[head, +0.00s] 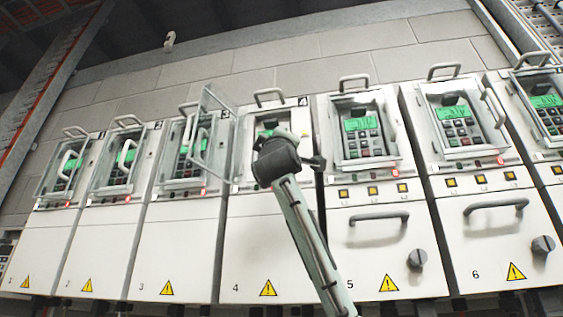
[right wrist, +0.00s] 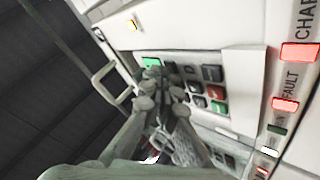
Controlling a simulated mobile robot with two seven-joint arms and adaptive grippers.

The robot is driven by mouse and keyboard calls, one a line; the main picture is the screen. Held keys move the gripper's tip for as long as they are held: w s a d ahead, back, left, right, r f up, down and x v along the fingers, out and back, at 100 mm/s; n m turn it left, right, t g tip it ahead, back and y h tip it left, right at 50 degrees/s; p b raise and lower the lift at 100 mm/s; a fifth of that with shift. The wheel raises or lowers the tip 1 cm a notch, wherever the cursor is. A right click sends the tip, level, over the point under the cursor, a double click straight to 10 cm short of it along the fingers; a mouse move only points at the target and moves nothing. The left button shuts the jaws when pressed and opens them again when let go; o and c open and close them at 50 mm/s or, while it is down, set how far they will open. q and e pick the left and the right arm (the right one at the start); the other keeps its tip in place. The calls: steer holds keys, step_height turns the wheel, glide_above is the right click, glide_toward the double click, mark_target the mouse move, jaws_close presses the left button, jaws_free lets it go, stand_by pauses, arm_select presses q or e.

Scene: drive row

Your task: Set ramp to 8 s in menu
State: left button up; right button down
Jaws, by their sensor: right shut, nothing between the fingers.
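The row of drive cabinets shows in the head view; cabinet 4 (head: 262,235) stands in the middle. Its keypad's green display (head: 266,132) is partly hidden behind my right arm. In the right wrist view the keypad has a green display (right wrist: 152,62) and dark, red and green buttons (right wrist: 213,91). My right gripper (right wrist: 163,98) is shut and empty, its fingers in front of the keypad near the display. I cannot tell whether the tips touch a button. The menu text is unreadable. In the head view my fingertips are hidden by the arm. My left gripper is out of view.
A clear door (head: 213,130) stands swung out between cabinets 3 and 4. Cabinet 5 (head: 385,240) and cabinet 6 (head: 497,232) have protruding handles and knobs. Red lamps marked CHARGE (right wrist: 299,53) and FAULT (right wrist: 286,104) are lit beside the keypad.

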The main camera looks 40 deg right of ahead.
steer(key=shift+s+a, duration=0.1)
steer(key=shift+s, duration=0.05)
steer(key=shift+s+a, duration=0.4)
steer(key=shift+a, duration=0.05)
stand_by(0.3)
steer(key=s+a, duration=0.1)
steer(key=a, duration=0.1)
steer(key=s+a+b, duration=0.1)
steer(key=s+a, duration=0.1)
steer(key=shift+s+b, duration=0.1)
steer(key=shift+b, duration=0.2)
steer(key=shift+f, duration=0.1)
stand_by(0.9)
